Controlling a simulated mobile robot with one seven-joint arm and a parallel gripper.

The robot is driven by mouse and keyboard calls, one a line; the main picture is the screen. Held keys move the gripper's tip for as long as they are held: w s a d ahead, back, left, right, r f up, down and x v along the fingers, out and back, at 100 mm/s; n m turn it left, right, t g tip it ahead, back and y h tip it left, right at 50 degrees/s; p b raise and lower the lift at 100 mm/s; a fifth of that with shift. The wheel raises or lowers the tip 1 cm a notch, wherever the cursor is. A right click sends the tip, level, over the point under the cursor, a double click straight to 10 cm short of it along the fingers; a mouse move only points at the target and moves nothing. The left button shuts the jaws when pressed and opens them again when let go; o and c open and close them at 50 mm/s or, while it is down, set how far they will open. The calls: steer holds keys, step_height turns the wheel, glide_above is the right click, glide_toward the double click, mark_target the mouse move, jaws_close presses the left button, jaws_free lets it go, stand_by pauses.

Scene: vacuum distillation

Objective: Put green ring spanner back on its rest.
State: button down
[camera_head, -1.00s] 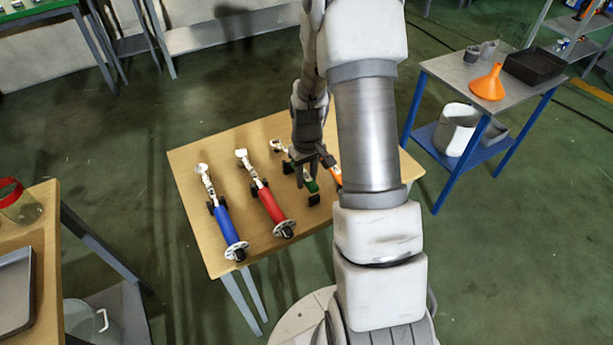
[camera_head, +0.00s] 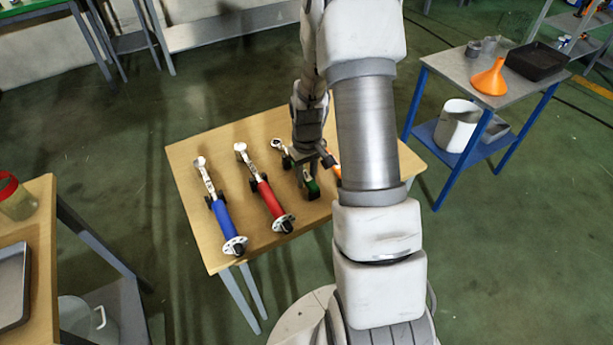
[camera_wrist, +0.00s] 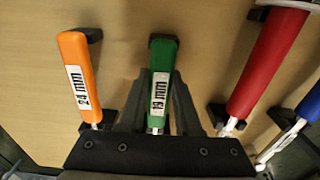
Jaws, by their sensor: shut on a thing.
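The green ring spanner (camera_head: 312,187) is between the fingers of my gripper (camera_head: 305,170), over the right part of the wooden table. Its pale ring end (camera_head: 277,143) points away toward the upper left. In the wrist view my gripper (camera_wrist: 163,85) is shut on the green handle (camera_wrist: 161,75), marked 19 mm. The green spanner's black rest (camera_head: 313,195) shows at the handle's end, and its block also shows in the wrist view (camera_wrist: 163,37). The handle end lines up with this block; whether it bears on it I cannot tell. My gripper hides the spanner's middle.
An orange spanner (camera_wrist: 78,75) lies on one side of the green one. A red tool (camera_head: 269,199) and a blue tool (camera_head: 224,220) lie on the other side. The wooden table's (camera_head: 190,160) left strip is bare.

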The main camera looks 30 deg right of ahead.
steer(key=c, duration=0.5)
jaws_free()
step_height(320, 180, up, 18)
steer(key=p, duration=0.3)
steer(key=s+a+r+t+p, duration=0.1)
steer(key=s+a+r, duration=0.3)
steer(key=s+r, duration=0.2)
steer(key=s+a+r+t+p, duration=0.1)
steer(key=s+a+r+t, duration=0.1)
steer(key=s+a+r, duration=0.2)
steer(key=s+a+r+t, duration=0.2)
steer(key=s+a+r, duration=0.2)
steer(key=s+r, duration=0.4)
steer(key=shift+s+a+r+p, duration=0.15)
steer(key=shift+s+a+p, duration=0.1)
steer(key=shift+s+p, duration=0.15)
